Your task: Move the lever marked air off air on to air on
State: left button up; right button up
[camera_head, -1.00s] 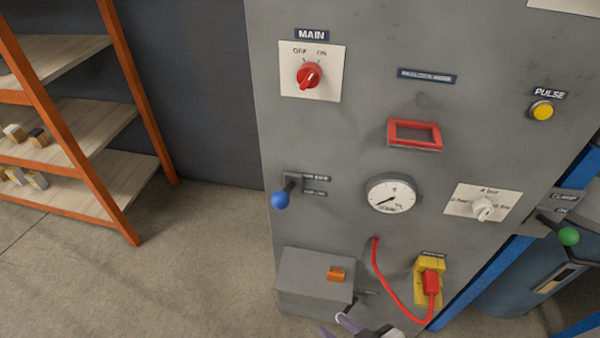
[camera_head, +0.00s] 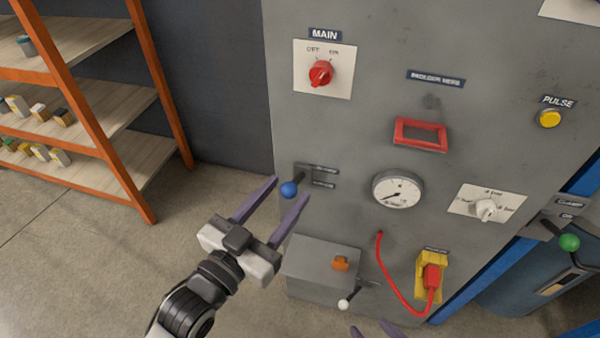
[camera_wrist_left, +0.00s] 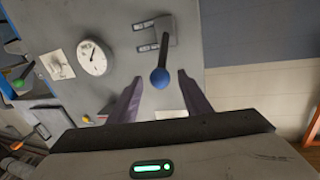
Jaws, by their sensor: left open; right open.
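The lever with a blue ball knob (camera_head: 289,189) juts out from the grey panel at its left side. Two small dark labels (camera_head: 325,178) sit one above the other beside its pivot; their words are too blurred to read. My left gripper (camera_head: 291,186) is open, its two purple fingers pointing up toward the lever, with the blue knob between the tips in the picture. In the left wrist view the blue knob (camera_wrist_left: 160,77) also shows between the open fingers, not gripped. My right gripper (camera_head: 374,329) is open at the bottom edge, mostly out of frame.
A grey box with an orange switch (camera_head: 341,264) and a white-knobbed lever (camera_head: 343,305) sits below. A gauge (camera_head: 398,190), a red frame (camera_head: 420,134) and a red cable (camera_head: 390,283) are to the right. Orange shelving (camera_head: 85,135) stands at left.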

aim_at(295, 182)
pick_arm(q)
jog(key=x, duration=0.6)
jog(key=shift+w, duration=0.15)
jog(key=shift+c, duration=0.4)
grip_shut()
